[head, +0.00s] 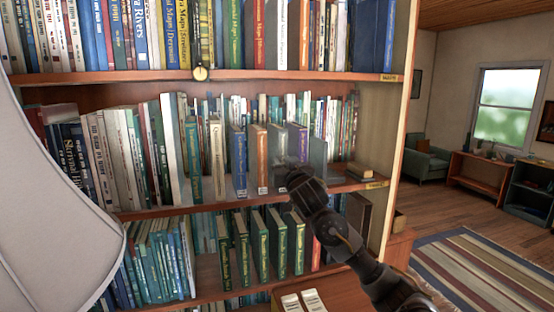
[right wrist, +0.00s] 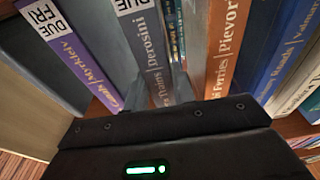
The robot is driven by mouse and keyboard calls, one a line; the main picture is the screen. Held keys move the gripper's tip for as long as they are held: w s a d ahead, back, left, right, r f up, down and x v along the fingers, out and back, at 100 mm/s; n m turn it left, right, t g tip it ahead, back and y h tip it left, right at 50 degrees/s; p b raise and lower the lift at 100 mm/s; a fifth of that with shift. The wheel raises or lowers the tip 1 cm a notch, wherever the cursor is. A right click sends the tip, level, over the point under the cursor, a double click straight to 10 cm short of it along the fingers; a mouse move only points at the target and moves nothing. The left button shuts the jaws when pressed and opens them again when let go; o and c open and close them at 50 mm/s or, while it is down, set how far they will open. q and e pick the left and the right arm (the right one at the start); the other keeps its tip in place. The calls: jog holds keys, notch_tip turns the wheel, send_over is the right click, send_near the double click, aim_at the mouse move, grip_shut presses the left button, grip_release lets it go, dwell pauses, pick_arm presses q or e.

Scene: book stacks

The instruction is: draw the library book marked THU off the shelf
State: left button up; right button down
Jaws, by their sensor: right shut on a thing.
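A grey book (head: 277,142) stands upright on the middle shelf between an orange book (head: 257,150) and a purple book (head: 297,140). My right gripper (head: 284,168) is at its lower spine, shut on it. In the right wrist view the grey book (right wrist: 147,40) sits between the fingers of the gripper (right wrist: 165,88). Its white label reads DUE; the day is cut off at the top edge, so I cannot read THU. The purple book (right wrist: 75,50) is marked DUE FRI. The orange book (right wrist: 232,45) is on the other side. My left gripper is out of view.
The wooden middle shelf (head: 225,202) holds more books, including a blue one (head: 237,160) and another grey one (head: 318,155). Below is a row of green books (head: 260,245). A pale lampshade (head: 45,200) blocks the left. Open floor and a striped rug (head: 470,265) lie right.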

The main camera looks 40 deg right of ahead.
jog(key=shift+r, duration=0.25)
jog(key=shift+r, duration=0.35)
jog(key=shift+s+a+f, duration=0.1)
jog(key=shift+s+a, duration=0.1)
jog(key=shift+s, duration=0.4)
jog(key=r+b+v, duration=0.1)
jog(key=r+v, duration=0.1)
jog(key=v, duration=1.3)
jog(key=shift+s+a+r+b, duration=0.15)
jog(key=shift+s+r+b, duration=0.1)
jog(key=shift+s+b, duration=0.2)
jog(key=shift+w+a, duration=0.1)
jog(key=shift+f, duration=0.1)
